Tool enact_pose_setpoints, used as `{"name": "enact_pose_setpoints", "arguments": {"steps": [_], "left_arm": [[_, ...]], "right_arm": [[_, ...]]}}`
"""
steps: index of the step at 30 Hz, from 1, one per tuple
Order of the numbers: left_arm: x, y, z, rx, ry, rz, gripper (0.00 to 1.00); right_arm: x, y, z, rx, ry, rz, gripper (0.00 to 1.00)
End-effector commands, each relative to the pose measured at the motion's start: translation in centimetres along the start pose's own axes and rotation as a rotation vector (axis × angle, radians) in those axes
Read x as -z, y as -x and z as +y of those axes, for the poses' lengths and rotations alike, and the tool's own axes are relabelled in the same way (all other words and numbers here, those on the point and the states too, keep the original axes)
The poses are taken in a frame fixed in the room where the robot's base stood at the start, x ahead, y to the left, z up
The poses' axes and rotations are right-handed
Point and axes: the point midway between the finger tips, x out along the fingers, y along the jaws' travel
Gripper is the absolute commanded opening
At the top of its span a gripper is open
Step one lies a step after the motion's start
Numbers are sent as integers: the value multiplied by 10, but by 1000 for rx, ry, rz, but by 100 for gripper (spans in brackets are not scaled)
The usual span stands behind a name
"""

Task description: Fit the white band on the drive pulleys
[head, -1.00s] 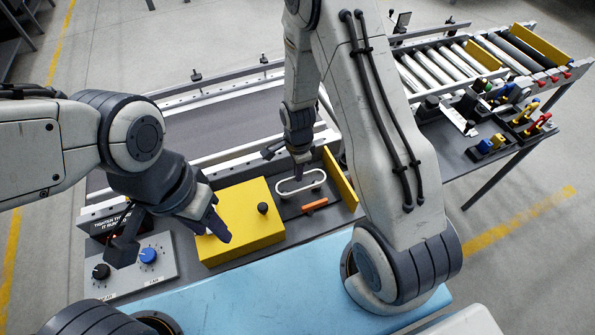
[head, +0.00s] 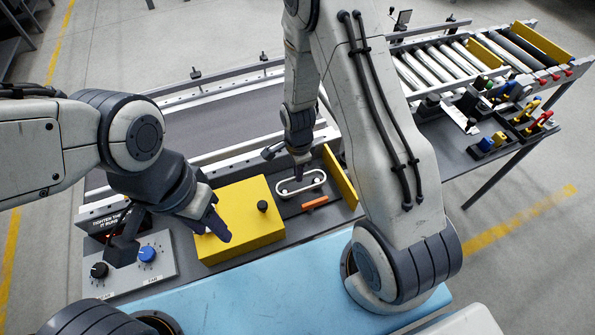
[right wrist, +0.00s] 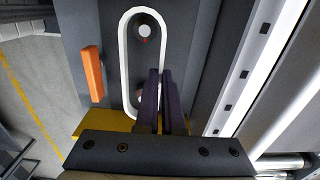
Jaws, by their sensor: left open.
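The white band (head: 314,174) is a long loop beside the yellow cover, at the middle of the bench. In the right wrist view the band (right wrist: 124,62) encircles the upper drive pulley (right wrist: 144,30) and a lower pulley, which my fingers partly hide. I cannot tell how deep the band sits on them. My right gripper (head: 299,175) points down at the band's far side; in its wrist view the fingers (right wrist: 165,75) are close together on the band's right run. My left gripper (head: 175,244) is open and empty, above the knob panel and the yellow cover's left edge.
The yellow cover (head: 238,215) with a black knob stands left of the band. An orange bar (head: 314,203) lies just in front of it, and a yellow plate (head: 340,178) stands to its right. A panel (head: 160,268) with black and blue knobs is at left.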

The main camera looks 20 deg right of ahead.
Motion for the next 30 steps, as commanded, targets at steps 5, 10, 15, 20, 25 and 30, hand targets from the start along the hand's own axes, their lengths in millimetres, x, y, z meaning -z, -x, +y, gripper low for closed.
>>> {"name": "enact_pose_setpoints", "arguments": {"steps": [5,10,15,20,25,30], "left_arm": [[0,-7,0,0,0,0,45],[-1,-12,-1,0,0,0,45],[-1,-17,-1,0,0,0,45],[-1,-21,-2,0,0,0,45],[-1,-23,-2,0,0,0,45],[-1,-23,-2,0,0,0,45]], "right_arm": [[0,-9,0,0,0,0,0],[0,-16,0,0,0,0,0],[0,-22,0,0,0,0,0],[0,-29,0,0,0,0,0],[0,-32,0,0,0,0,0],[0,-32,0,0,0,0,0]]}}
